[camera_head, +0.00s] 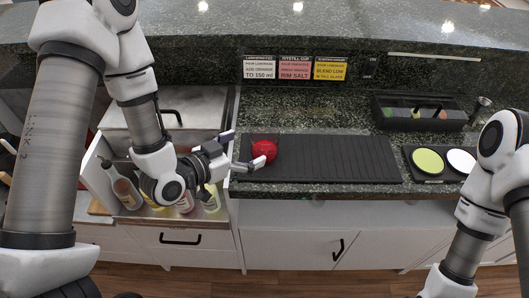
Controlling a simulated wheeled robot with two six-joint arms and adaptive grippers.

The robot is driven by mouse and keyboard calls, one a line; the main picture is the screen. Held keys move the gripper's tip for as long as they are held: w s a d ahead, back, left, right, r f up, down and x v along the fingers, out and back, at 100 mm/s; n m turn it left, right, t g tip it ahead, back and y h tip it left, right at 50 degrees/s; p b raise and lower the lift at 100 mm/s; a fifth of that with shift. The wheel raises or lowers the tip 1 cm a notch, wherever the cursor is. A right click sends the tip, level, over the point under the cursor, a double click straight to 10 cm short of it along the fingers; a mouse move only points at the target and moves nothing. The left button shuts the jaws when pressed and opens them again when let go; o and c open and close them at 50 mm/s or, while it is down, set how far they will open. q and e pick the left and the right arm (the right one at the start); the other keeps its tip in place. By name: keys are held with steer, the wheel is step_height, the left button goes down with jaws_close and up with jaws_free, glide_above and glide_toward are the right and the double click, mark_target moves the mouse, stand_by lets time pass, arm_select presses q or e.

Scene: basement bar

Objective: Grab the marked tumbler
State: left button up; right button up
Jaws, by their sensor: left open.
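A small rounded red object (264,151) sits at the left end of the black ribbed mat (335,160) on the counter. It is the only thing on the mat, and I cannot tell whether it is the marked tumbler; no clear mark shows. My left gripper (243,149) is open and points right, with its fingertips just left of the red object. One finger is toward the back, and the other reaches close to the object's front left side. I cannot tell whether that finger touches it. My right gripper is out of view.
An open drawer with several bottles (125,192) lies below my left arm. Three recipe cards (295,68) stand behind the mat. A black caddy (425,113) and a tray with green and white discs (428,160) are at right.

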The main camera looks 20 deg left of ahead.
mark_target(274, 135)
arm_select(q)
steer(key=x, duration=0.1)
steer(key=p+x, duration=0.1)
steer(key=x, duration=0.1)
steer(key=p+x, duration=0.1)
steer(key=x, duration=0.1)
steer(key=shift+w+d+r, duration=0.2)
steer(key=shift+d+r, duration=0.15)
steer(key=shift+d, duration=0.05)
steer(key=shift+w+d+f, duration=0.15)
steer(key=shift+w, duration=0.1)
steer(key=c, duration=1.4)
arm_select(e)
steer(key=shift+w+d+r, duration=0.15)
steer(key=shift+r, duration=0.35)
